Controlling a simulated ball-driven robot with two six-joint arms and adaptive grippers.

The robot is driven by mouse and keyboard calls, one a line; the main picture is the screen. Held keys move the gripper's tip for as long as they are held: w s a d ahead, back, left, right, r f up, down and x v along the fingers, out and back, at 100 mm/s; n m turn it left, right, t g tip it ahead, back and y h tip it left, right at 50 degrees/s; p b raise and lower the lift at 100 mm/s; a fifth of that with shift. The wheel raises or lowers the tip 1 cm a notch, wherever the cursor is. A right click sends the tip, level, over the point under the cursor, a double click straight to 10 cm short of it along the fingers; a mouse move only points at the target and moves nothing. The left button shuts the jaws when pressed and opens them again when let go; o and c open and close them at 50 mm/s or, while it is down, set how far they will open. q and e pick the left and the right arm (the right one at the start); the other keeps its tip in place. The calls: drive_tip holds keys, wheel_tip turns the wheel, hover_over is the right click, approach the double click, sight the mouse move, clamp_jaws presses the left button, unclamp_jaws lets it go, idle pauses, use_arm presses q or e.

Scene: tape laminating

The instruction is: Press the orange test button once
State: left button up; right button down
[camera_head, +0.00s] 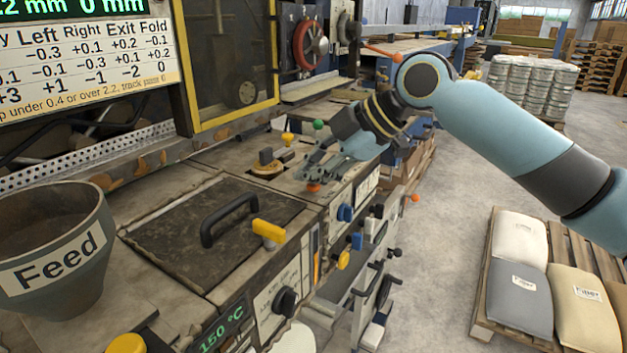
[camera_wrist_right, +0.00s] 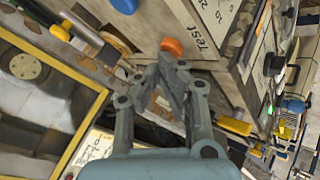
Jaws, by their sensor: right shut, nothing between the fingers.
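The orange test button (camera_head: 313,187) sits on the worn top of the machine, near its right edge. In the right wrist view the button (camera_wrist_right: 172,46) shows as an orange cap beside the word "Test". My right gripper (camera_head: 308,174) is shut and empty, reaching in from the right just above the button. In the right wrist view its fingertips (camera_wrist_right: 170,64) come together right beside the button's near side. I cannot tell whether they touch it. My left gripper is in neither view.
A green-topped knob (camera_head: 318,125) and a yellow one (camera_head: 287,138) stand behind the gripper. A yellow handle (camera_head: 268,230) and a black-handled lid (camera_head: 190,235) lie to the left. Blue and yellow knobs line the front. A Feed hopper (camera_head: 50,255) stands at the far left.

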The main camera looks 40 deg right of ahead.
sight(312, 187)
drive_tip(key=shift+r+p, duration=0.6)
drive_tip(key=shift+r, duration=0.25)
wheel_tip(312, 187, up, 5)
drive_tip(key=p, duration=0.4)
drive_tip(key=shift+f, duration=0.1)
idle(0.5)
